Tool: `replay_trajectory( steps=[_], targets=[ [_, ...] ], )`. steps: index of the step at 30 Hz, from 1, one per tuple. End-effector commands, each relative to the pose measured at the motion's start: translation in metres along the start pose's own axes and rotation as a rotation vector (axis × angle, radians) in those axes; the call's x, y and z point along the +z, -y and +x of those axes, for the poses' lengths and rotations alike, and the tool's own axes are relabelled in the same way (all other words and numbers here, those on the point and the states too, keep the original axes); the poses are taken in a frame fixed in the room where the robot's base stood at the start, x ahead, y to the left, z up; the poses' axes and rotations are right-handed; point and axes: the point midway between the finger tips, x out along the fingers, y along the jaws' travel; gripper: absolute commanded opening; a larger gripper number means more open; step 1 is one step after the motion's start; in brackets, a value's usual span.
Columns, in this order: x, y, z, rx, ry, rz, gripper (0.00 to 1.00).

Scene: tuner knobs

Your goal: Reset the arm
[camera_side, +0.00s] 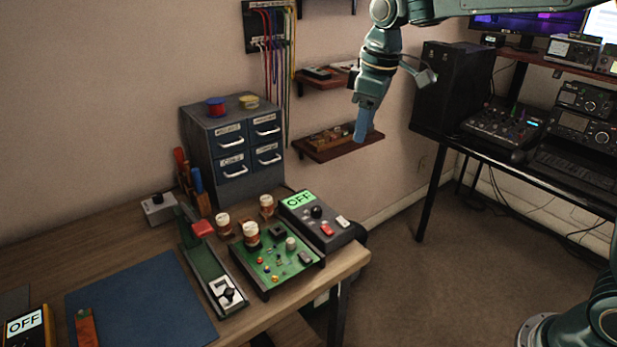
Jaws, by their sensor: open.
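My gripper (364,124) hangs from my green arm at the top middle of the view, pointing down. It is high above and behind the right end of the workbench, in front of the wall shelves in the picture. It is open, and nothing shows held in it. On the bench stand a green circuit board (275,262) with knobs and coils, and a dark box (318,220) with an "OFF" display, a black knob and red and white switches. A long green device (212,265) with a white switch plate lies left of the board.
A grey drawer cabinet (229,150) stands at the bench's back. A blue mat (140,305) lies in front, with a yellow "OFF" meter (27,325) at the left corner. Small shelves (337,147) hang on the wall. A radio desk (540,165) stands at right. Floor between is clear.

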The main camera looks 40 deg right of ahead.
Motion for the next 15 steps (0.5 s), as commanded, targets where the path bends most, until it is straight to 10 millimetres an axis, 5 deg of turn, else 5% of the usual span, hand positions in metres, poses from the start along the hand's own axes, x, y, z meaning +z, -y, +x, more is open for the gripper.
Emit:
replay_trajectory(
  steps=[15],
  targets=[
    [0.102,0.044,-0.060,0.055,-0.120,0.208,0.48]
  ],
)
